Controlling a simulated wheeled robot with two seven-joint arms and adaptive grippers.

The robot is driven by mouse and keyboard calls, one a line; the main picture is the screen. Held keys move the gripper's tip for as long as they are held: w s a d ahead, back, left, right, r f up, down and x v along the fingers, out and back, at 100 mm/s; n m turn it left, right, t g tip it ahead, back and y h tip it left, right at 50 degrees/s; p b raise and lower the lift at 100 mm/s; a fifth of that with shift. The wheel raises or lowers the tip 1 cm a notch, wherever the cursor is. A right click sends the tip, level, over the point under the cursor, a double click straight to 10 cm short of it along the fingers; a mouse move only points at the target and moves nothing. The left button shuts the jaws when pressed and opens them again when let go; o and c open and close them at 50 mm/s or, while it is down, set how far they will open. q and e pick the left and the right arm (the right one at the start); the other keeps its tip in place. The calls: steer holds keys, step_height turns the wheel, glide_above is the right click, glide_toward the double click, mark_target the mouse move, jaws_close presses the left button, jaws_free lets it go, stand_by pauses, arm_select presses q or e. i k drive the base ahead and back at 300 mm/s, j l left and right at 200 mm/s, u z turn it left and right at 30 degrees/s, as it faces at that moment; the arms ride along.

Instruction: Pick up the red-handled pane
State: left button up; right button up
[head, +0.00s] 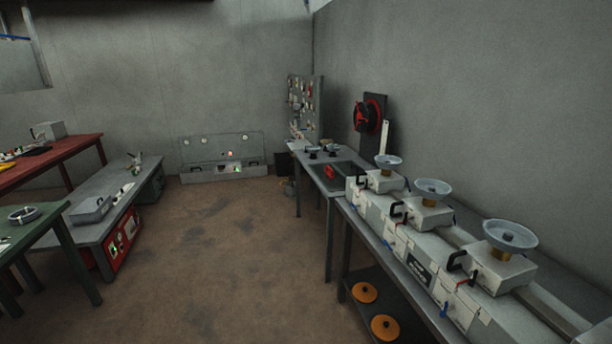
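A dark, flat square pane (345,181) shows on the grey table along the right wall, in the middle right of the head view. A small red part (328,172) on it looks like its handle; it is too small to make out well. The pane seems to lie flat on or in the tabletop; I cannot tell which. Neither of my grippers is in view.
A bench with several white machines (420,212) topped by round dishes fills the right foreground. A black panel with a red ring (367,115) stands by the right wall. Grey (92,232), green and red tables stand left. The brown floor (220,260) between is clear.

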mark_target(331, 177)
steer(key=i+j, duration=0.1)
steer(key=i, duration=2.35)
steer(key=i+z, duration=0.35)
steer(key=i, duration=0.15)
steer(key=i+j+z, duration=0.35)
steer(key=i, duration=0.15)
steer(key=i+j+z, duration=0.2)
steer(key=i+z, duration=0.15)
steer(key=i, duration=0.1)
